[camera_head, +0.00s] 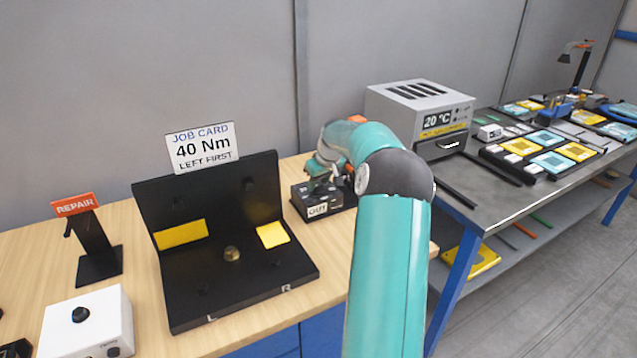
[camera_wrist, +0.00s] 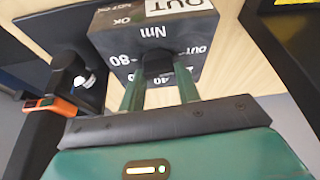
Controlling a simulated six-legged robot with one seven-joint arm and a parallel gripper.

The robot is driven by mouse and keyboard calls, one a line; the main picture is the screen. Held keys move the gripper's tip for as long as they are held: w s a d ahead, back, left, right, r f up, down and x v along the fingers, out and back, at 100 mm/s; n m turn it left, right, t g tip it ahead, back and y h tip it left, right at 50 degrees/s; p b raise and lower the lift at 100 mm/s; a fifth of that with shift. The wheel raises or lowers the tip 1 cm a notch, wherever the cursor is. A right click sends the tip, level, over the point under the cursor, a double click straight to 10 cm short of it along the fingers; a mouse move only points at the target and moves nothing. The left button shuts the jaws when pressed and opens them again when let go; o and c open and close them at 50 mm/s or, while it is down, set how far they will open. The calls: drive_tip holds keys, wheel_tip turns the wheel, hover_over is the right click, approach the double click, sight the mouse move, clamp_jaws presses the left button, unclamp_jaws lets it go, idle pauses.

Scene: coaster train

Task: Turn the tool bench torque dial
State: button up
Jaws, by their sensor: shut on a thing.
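The torque dial (camera_wrist: 157,65) is a small black knob on the face of a dark box (camera_wrist: 110,45). Around it the face reads "Nm", "80", "40" and "OUT", partly upside down in the wrist view. The two green fingers of my gripper (camera_wrist: 158,82) are shut on the dial, one on each side. In the head view the box (camera_head: 318,210) stands on the wooden bench right of the black fixture, with a white "OUT" label. My arm and gripper (camera_head: 325,168) cover its top, so the dial is hidden there. Its pointer setting cannot be read.
A job card (camera_head: 203,147) reads "40 Nm LEFT FIRST" above the black fixture (camera_head: 290,265). A REPAIR stand (camera_head: 92,240) and a white knobbed box (camera_head: 88,325) are at left. A grey oven (camera_head: 420,110) stands on the metal table at right.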

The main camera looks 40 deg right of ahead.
drive_tip(key=shift+n, duration=0.3)
drive_tip(key=o, duration=1)
drive_tip(key=shift+r, duration=0.1)
drive_tip(key=v, duration=1.3)
drive_tip(key=shift+s+d+r, duration=0.1)
drive_tip(key=shift+r, duration=0.25)
